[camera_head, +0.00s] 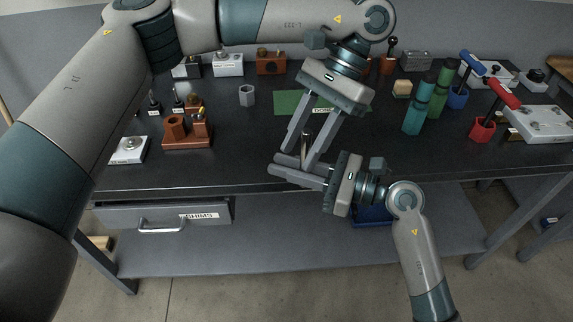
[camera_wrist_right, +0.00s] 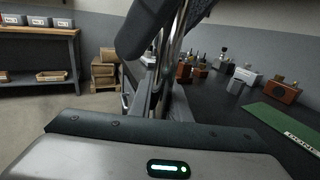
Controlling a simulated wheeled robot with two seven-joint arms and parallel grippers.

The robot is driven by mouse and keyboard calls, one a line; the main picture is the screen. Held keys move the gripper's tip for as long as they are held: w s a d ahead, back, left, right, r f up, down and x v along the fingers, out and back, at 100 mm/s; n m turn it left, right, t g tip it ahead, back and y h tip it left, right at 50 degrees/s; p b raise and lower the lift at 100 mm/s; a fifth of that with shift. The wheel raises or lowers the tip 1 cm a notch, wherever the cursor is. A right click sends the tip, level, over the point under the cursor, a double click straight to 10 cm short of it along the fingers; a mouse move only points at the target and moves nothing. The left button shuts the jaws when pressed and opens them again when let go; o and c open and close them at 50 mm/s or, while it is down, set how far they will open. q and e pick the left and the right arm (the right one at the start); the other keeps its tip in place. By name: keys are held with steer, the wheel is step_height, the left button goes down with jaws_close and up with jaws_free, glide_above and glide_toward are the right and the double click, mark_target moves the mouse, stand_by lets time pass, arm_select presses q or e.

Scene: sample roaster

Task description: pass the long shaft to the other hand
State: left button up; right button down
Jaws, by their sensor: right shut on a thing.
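The long shaft (camera_head: 306,143) is a thin metal rod, upright above the front edge of the bench. Only a short part shows in the head view; it also rises bright in the right wrist view (camera_wrist_right: 179,38). My right gripper (camera_head: 272,165) comes in from the right, with its fingers level and shut on the shaft. My left gripper (camera_head: 299,157) reaches down from above, with its fingers spread on either side of the shaft. Its fingers look apart, and whether one touches the shaft cannot be told.
The black bench (camera_head: 240,170) holds a brown fixture (camera_head: 187,138), a hex nut (camera_head: 247,95), a green mat (camera_head: 288,102), green cylinders (camera_head: 414,112) and a red-handled tool (camera_head: 503,93). A drawer marked SHIMS (camera_head: 120,215) hangs below. The front middle of the bench is clear.

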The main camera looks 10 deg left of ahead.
arm_select(q)
steer(key=v, duration=0.9)
steer(key=shift+r, duration=0.3)
steer(key=shift+w+d, duration=0.15)
steer(key=shift+w, duration=0.05)
